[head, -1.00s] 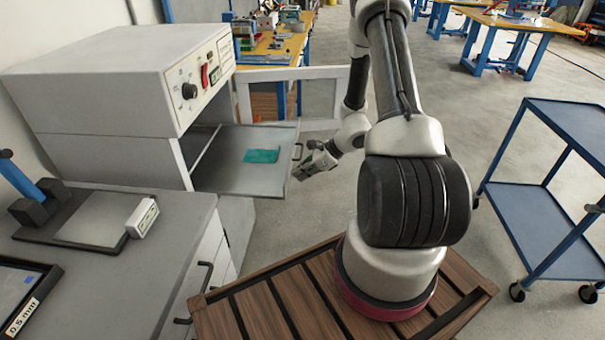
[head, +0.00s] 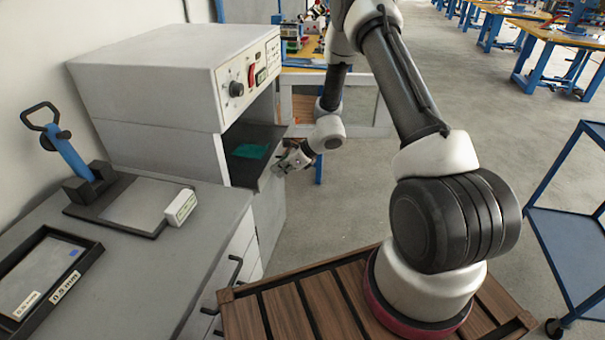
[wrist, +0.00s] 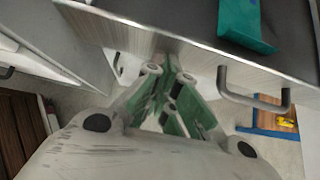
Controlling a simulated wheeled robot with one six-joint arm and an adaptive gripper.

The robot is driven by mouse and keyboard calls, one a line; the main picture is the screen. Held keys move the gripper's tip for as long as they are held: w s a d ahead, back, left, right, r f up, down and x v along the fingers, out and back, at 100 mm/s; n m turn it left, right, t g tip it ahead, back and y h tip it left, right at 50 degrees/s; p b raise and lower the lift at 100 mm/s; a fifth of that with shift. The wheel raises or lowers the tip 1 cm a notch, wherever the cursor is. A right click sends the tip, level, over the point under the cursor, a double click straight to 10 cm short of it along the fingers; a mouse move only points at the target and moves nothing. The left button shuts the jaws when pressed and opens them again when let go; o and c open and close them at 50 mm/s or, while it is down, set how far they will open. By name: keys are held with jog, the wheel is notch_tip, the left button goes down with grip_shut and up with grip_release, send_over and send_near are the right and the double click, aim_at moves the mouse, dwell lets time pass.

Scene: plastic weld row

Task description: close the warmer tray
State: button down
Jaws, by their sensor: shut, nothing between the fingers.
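The warmer (head: 150,85) is a white box with a knob and a red switch. Its tray (head: 266,134) sticks out a short way from the front opening, with a teal piece (head: 250,151) lying on it. My gripper (head: 279,169) is shut and empty at the tray's front. In the wrist view my fingertips (wrist: 168,68) are at the tray's front face (wrist: 135,38), to the left of its bar handle (wrist: 255,98); I cannot tell whether they touch it. The teal piece also shows in the wrist view (wrist: 245,25).
A grey bench (head: 150,270) with a blue-handled press (head: 70,155) and a framed tray (head: 90,258) is at the left. A blue cart (head: 570,235) stands at the right.

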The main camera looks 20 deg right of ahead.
aim_at(236, 168)
jog(key=w+a, duration=0.2)
jog(key=a, duration=0.1)
jog(key=w+a, duration=0.3)
jog(key=a, duration=0.1)
jog(key=w+a, duration=0.2)
jog(key=a, duration=0.2)
jog(key=shift+w+a, duration=0.15)
jog(key=shift+w, duration=0.15)
jog(key=shift+w+a+r, duration=0.1)
jog(key=shift+a+r, duration=0.1)
